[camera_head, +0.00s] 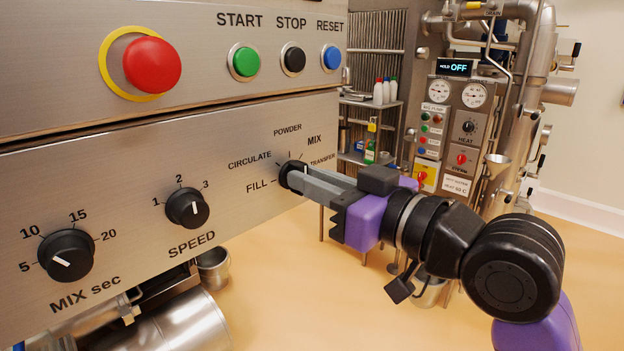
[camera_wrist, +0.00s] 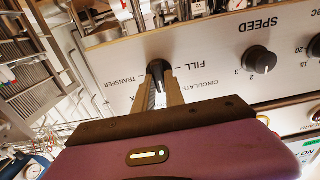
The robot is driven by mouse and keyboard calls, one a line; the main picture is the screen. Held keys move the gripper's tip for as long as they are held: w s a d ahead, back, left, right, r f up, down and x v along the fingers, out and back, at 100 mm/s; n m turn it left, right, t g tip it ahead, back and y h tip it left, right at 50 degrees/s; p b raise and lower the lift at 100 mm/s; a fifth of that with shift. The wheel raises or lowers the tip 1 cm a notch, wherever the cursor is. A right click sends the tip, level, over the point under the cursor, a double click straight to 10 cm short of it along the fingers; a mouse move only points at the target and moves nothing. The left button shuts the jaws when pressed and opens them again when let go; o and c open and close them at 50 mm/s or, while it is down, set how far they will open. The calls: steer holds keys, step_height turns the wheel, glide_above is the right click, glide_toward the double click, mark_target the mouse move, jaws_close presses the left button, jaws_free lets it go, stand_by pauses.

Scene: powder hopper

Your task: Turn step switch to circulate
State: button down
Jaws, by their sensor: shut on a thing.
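The step switch (camera_head: 289,174) is a small black knob on the steel panel, ringed by the labels FILL, CIRCULATE, POWDER, MIX and TRANSFER. My gripper (camera_head: 305,182) reaches it from the right, with its grey fingers shut on the knob. In the wrist view the knob (camera_wrist: 157,68) sits between the tips of my gripper (camera_wrist: 160,84). The CIRCULATE label (camera_head: 250,161) is up and left of the knob in the head view. The fingers partly cover the knob, and I cannot tell which label its pointer faces.
The SPEED knob (camera_head: 187,208) and MIX sec knob (camera_head: 66,256) are left on the same panel. Above are a red emergency button (camera_head: 152,65) and the START (camera_head: 246,62), STOP (camera_head: 293,58) and RESET (camera_head: 331,57) buttons.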

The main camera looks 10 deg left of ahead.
steer(key=shift+s+a+f+n+b, duration=0.1)
steer(key=shift+n+b, duration=4.15)
steer(key=shift+n, duration=0.15)
steer(key=c, duration=1.4)
jaws_free()
